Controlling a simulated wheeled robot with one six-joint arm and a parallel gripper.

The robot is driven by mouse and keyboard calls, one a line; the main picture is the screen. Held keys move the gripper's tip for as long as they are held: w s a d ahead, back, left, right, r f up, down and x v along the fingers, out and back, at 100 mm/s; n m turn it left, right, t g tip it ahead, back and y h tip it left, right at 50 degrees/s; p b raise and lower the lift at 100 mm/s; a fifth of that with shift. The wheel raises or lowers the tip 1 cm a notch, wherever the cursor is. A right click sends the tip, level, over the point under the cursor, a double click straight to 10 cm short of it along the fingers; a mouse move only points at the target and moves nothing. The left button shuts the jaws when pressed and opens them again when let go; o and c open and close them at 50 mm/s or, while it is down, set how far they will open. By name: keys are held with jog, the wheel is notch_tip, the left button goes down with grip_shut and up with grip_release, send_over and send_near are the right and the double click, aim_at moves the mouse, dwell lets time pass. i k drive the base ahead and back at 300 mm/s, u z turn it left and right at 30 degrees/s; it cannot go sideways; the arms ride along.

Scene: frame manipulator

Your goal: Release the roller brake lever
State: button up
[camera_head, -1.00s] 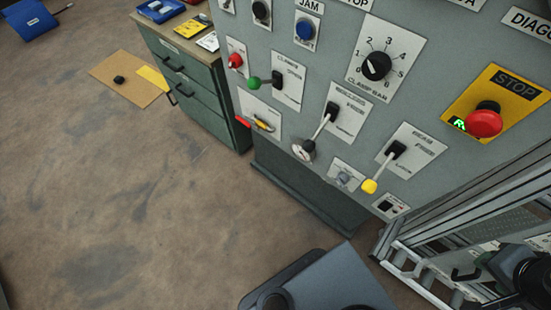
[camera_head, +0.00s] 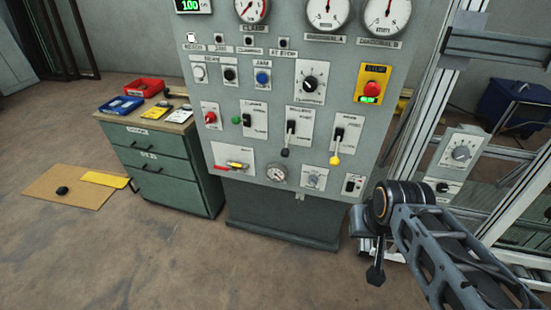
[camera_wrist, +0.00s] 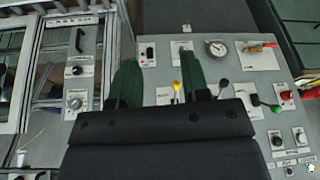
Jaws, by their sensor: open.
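Three levers stand on the grey control panel (camera_head: 280,100): one with a green knob (camera_head: 236,120), one with a black knob (camera_head: 285,153) and one with a yellow knob (camera_head: 335,160). The black and yellow levers hang down. Their labels are too small to read, so I cannot tell which is the roller brake lever. In the wrist view the panel is upside down. My gripper (camera_wrist: 160,66) is open and empty there, its two green fingers apart. The yellow knob (camera_wrist: 176,86) shows between them, the black knob (camera_wrist: 223,83) just right of them. I see no contact.
A red stop button (camera_head: 372,87) and dials sit above the levers. A red and yellow handle (camera_head: 238,165) is at the panel's lower left. A green drawer cabinet (camera_head: 165,170) stands left, a metal frame (camera_head: 430,110) right. The floor in front is clear.

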aim_at(285, 153)
jog(key=u, duration=0.3)
jog(key=i, duration=0.7)
jog(key=u, duration=0.35)
jog(key=k, duration=1.35)
jog(key=u, duration=0.35)
jog(key=i, duration=0.35)
jog(key=u, duration=1)
jog(key=i, duration=0.9)
jog(key=u, duration=0.45)
jog(key=i, duration=0.9)
jog(key=z, duration=1.1)
jog(key=i, duration=0.9)
jog(key=z, duration=1.1)
